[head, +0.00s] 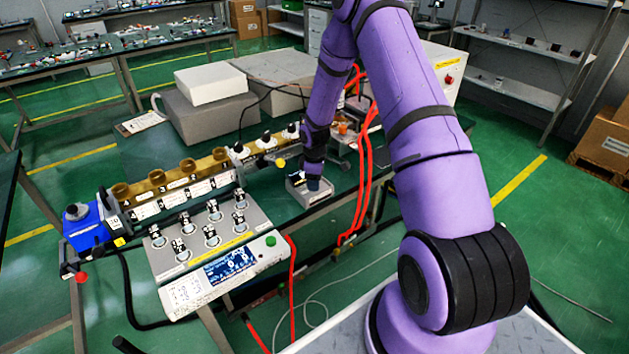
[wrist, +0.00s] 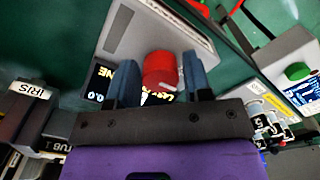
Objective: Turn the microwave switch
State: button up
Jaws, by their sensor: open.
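A small grey box (head: 314,198) sits on the dark green bench, under the end of my arm in the head view. In the wrist view the grey box (wrist: 115,38) carries a round red knob (wrist: 162,72) and a dark display with lit text. My gripper (wrist: 160,60) is open, with one blue finger on each side of the red knob. I cannot tell whether the fingers touch it. In the head view my gripper (head: 315,184) hides the knob and most of the box top.
A panel with several black knobs (head: 212,232) and a control unit with a display and green button (head: 235,264) stand left of the box. A brass row of numbered parts (head: 172,180) lies behind them. Red cables (head: 367,165) hang right of my gripper.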

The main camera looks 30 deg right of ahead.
jog(key=c, duration=0.7)
jog(key=shift+o, duration=0.2)
jog(key=shift+m, duration=0.3)
jog(key=m, duration=1.1)
jog(key=shift+m, duration=0.3)
jog(key=o, duration=0.7)
jog(key=shift+c, duration=0.2)
